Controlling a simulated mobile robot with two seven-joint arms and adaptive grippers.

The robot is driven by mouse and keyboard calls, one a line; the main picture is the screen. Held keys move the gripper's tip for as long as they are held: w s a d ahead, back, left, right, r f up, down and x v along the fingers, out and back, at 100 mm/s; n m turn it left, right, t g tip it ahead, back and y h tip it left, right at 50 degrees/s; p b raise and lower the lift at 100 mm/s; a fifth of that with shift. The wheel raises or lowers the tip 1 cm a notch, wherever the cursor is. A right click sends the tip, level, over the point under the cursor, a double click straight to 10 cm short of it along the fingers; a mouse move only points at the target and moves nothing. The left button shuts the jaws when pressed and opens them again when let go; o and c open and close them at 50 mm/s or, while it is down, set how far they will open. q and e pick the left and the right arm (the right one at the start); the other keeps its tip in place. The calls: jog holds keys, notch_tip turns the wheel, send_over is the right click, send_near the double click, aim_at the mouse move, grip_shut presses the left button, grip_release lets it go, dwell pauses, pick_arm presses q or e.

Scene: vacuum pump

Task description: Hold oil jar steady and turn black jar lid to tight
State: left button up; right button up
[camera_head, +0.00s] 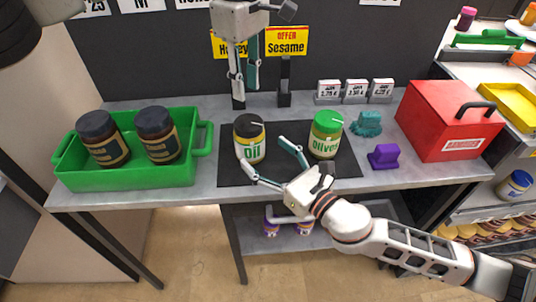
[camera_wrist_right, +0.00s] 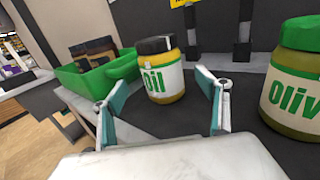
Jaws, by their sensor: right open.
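The oil jar (camera_head: 250,150) stands upright on a dark mat (camera_head: 232,178), its black lid (camera_head: 248,125) on top. In the right wrist view the jar (camera_wrist_right: 165,82) and its black lid (camera_wrist_right: 154,45) show ahead, between my right fingers. My right gripper (camera_head: 265,153) is open just in front and to the right of the jar; no finger clearly touches it. In the wrist view its fingers (camera_wrist_right: 160,102) are spread and empty. My left gripper (camera_head: 246,88) hangs fingers down above and behind the jar, with a gap between its fingers and nothing held.
A green-lidded olives jar (camera_head: 325,137) stands to the right on the mat. A green tray (camera_head: 128,181) with two dark jars is at left. A red toolbox (camera_head: 441,122), purple item (camera_head: 384,157) and teal item (camera_head: 366,124) are at right. Signs (camera_head: 287,41) stand behind.

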aim_at(249, 138)
jog(key=shift+w+a, duration=0.1)
jog(key=shift+w, duration=0.3)
jog(key=shift+x, duration=3.45)
